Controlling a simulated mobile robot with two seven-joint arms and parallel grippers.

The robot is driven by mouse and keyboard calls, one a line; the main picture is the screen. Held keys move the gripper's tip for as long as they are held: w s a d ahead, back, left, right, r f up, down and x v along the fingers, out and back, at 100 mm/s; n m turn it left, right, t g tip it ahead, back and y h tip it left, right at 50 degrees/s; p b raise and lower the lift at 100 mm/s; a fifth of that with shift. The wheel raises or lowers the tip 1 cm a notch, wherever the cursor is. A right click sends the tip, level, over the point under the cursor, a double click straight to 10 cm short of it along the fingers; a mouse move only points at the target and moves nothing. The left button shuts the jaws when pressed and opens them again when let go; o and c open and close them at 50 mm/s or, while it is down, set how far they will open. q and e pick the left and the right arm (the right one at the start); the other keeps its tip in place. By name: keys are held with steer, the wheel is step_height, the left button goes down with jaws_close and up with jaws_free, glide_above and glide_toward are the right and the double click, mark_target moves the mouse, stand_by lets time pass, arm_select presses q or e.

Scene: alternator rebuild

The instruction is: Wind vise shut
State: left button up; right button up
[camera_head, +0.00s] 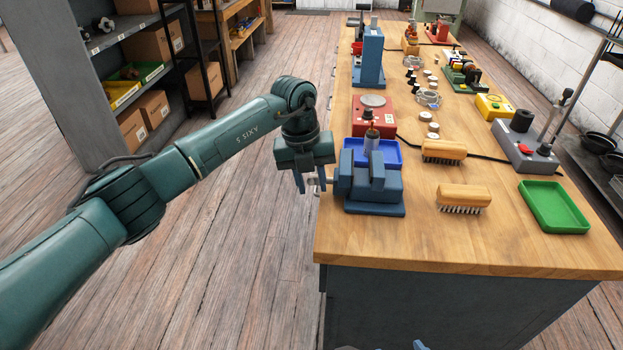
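The blue vise (371,187) stands at the near left corner of the wooden workbench. Its two upright jaws show with a narrow gap between them. A small pale metal part (311,184), seemingly the vise's handle, sits off its left side, past the bench edge. My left gripper (309,183) points down there, its fingers on either side of that part. The view is too small to tell whether the fingers press on it.
A blue tray (389,153) with a grey cylinder lies just behind the vise. Two wooden brushes (463,194) and a green tray (553,206) lie to the right. The bench (430,237) is clear in front of them.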

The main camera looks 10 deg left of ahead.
arm_select(q)
jaws_close()
stand_by(0.3)
steer(key=shift+f, duration=0.15)
arm_select(e)
steer(key=shift+f, duration=0.25)
arm_select(q)
steer(key=t+b, duration=0.1)
steer(key=f+t+b, duration=0.1)
steer(key=t+b, duration=0.1)
steer(key=shift+s+f, duration=0.2)
steer(key=shift+s, duration=0.1)
steer(key=shift+s+f+m+t+b, duration=0.2)
steer(key=shift+t+b, duration=0.85)
steer(key=shift+b, duration=1.45)
steer(key=shift+w+f+m+t+b, duration=0.1)
steer(key=shift+f+t+b, duration=0.2)
steer(key=shift+t+b, duration=1.5)
arm_select(e)
steer(key=shift+s+d+f+m+t+y+b, duration=0.15)
steer(key=shift+f+t+b, duration=0.1)
steer(key=shift+f+t, duration=0.2)
steer(key=shift+s+d+f+m+t+y+b, duration=0.1)
steer(key=shift+f+m+t+b, duration=0.1)
steer(key=shift+f+t, duration=0.25)
steer(key=shift+s+d+f+m+t+y+b, duration=0.15)
steer(key=shift+f+t+b, duration=0.15)
steer(key=shift+f, duration=0.3)
